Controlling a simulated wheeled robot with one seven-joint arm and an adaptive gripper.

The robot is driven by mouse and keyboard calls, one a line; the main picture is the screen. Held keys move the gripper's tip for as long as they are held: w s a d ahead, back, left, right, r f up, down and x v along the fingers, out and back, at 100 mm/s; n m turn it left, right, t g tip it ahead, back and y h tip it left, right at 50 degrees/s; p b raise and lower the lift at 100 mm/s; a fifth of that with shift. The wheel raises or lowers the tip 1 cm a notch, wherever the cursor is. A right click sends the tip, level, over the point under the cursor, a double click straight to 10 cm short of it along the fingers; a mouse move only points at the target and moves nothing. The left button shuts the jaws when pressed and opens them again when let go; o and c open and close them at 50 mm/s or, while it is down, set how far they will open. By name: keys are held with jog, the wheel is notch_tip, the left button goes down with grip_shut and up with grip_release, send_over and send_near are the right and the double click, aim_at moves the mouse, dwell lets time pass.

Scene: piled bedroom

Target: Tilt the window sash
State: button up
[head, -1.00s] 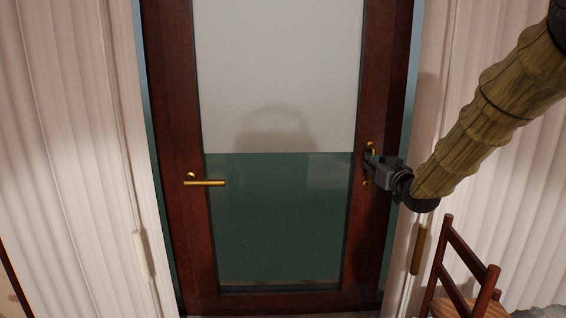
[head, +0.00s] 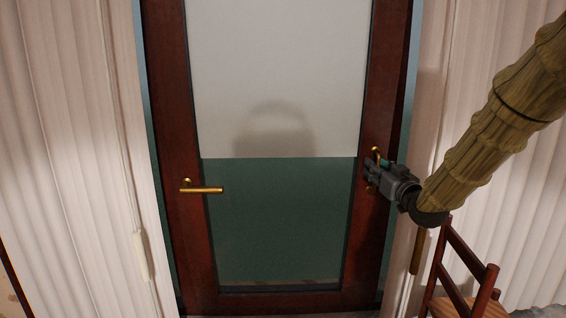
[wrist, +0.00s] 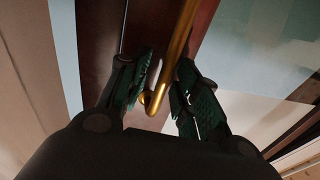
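The window sash (head: 181,240) is a tall dark red-brown frame around a glass pane, pale above and dark green below. A brass handle (head: 201,189) is on its left stile. A second brass handle (head: 376,154) on the right stile is partly hidden by my gripper (head: 372,178). In the wrist view this handle (wrist: 181,35) runs between the fingers of my gripper (wrist: 165,88), its bent end near the fingertips. The fingers are apart on both sides of it, with a visible gap at the left finger. I cannot tell whether the right finger touches it.
Pale pleated curtains (head: 75,150) hang at both sides, the right one (head: 535,200) behind my arm. A red-brown wooden chair (head: 465,275) stands at the lower right, below my arm. The space before the pane looks clear.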

jog(key=b+v, duration=0.1)
jog(key=v, duration=0.5)
jog(key=shift+s, duration=0.4)
jog(key=shift+d, duration=0.1)
dwell(0.3)
